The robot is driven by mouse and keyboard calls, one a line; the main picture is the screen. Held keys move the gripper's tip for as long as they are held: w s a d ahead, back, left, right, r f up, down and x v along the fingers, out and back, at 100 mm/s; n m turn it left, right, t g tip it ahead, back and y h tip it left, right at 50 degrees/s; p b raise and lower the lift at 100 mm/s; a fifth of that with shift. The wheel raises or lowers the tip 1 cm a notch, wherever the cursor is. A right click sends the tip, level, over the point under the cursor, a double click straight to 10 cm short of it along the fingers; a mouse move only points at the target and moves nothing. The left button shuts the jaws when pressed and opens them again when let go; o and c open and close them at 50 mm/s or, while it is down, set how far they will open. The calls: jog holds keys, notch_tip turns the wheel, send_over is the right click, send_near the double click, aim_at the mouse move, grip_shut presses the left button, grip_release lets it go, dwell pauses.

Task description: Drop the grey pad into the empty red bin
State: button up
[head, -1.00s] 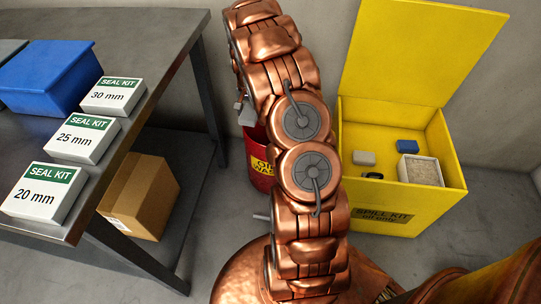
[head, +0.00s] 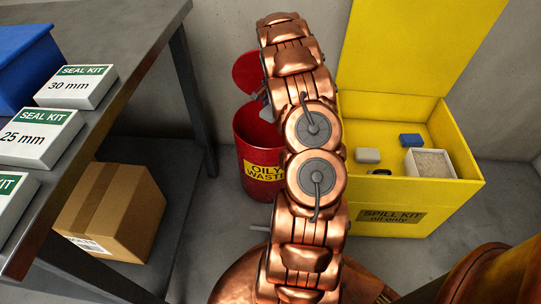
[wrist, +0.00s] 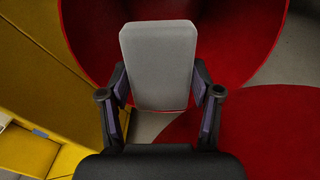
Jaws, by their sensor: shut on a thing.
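My gripper (wrist: 159,85) is shut on the grey pad (wrist: 158,55), a flat rounded block standing up between the two fingers in the wrist view. The red bin (wrist: 85,30) lies behind the pad there, its round mouth partly covered by the pad. The part of its inside that I can see is bare red. In the head view the red bin (head: 251,160), labelled for oily waste, stands on the floor left of my arm, its lid (head: 247,72) raised behind it.
An open yellow spill kit box (head: 400,205) with small items inside stands right of the bin. A metal bench (head: 120,75) with seal kit boxes (head: 78,87) and a blue container (head: 20,65) is on the left. A cardboard box (head: 115,205) sits beneath it.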

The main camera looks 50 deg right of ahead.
notch_tip(320, 180, down, 5)
jog(key=shift+f+b, duration=0.1)
jog(key=shift+b, duration=0.7)
jog(key=o, duration=1.1)
jog(key=shift+r, duration=0.25)
notch_tip(320, 180, up, 11)
jog(key=shift+r, duration=0.35)
